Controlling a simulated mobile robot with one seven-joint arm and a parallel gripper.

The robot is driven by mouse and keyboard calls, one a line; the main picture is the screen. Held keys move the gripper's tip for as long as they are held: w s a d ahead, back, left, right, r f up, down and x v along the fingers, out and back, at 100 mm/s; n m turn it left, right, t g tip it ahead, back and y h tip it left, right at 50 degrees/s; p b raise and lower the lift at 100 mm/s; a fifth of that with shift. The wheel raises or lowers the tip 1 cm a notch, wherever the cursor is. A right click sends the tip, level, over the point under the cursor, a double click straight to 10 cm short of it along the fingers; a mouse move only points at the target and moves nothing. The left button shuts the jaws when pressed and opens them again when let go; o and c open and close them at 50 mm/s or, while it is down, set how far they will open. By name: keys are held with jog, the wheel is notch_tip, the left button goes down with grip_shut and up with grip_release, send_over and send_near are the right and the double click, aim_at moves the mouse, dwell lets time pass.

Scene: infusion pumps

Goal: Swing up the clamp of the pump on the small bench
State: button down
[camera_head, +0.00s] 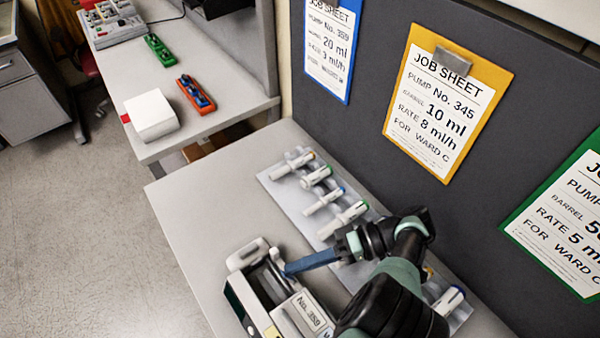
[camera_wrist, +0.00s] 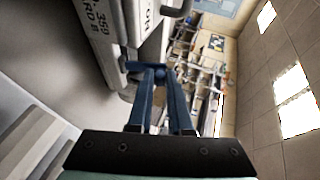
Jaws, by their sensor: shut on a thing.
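The pump (camera_head: 301,312) stands on the small bench (camera_head: 190,205), its label reading No. 359. It also shows at the top of the wrist view (camera_wrist: 103,45). A pale clamp piece (camera_head: 275,256) sticks up at its far end, beside a rounded white part (camera_head: 247,254). My gripper (camera_head: 287,269) reaches in from the right with its blue fingers at the clamp. In the wrist view the fingertips (camera_wrist: 156,72) come together at the pump's edge, shut on the clamp. The fingertips hide most of the held part, so the clamp's exact angle is hard to tell.
A pale rack (camera_head: 283,188) with several syringes lies behind the pump, partly covered by my arm. A dark panel with job sheets (camera_head: 440,110) rises along the back. Another bench at left holds a white block (camera_head: 152,116), an orange tray (camera_head: 196,95) and a green tray (camera_head: 160,50).

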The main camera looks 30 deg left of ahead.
dwell(0.5)
jog(key=c, duration=1.1)
grip_release()
notch_tip(320, 180, up, 10)
jog(key=p, duration=0.9)
jog(key=shift+p, duration=0.4)
